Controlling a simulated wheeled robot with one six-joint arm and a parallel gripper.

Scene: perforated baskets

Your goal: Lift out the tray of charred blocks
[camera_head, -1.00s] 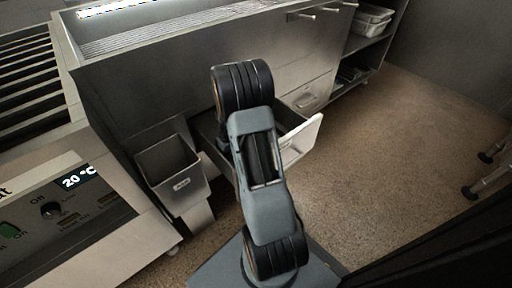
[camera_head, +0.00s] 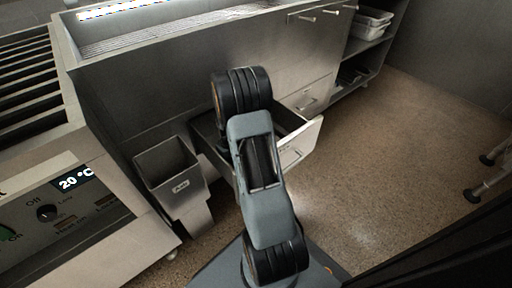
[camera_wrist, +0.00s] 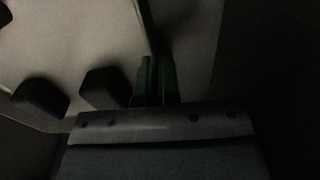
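In the dark wrist view, two green fingers of my gripper (camera_wrist: 156,80) stand close together with a thin gap. A thin edge of the pale tray (camera_wrist: 75,45) runs down into that gap, so my gripper looks shut on the tray's wall. Dark blocks (camera_wrist: 105,88) lie on the tray's pale floor, left of the fingers. In the head view an open drawer (camera_head: 302,143) stands out of the steel cabinet. My arm hides my gripper and most of the drawer's inside there, and the tray cannot be made out.
A metal bin (camera_head: 168,175) hangs left of the drawer, close to my arm. A control console (camera_head: 75,215) reading 20 °C stands at the left. The steel cabinet (camera_head: 170,85) fills the back. Shelves with pale containers (camera_head: 372,25) are at the far right.

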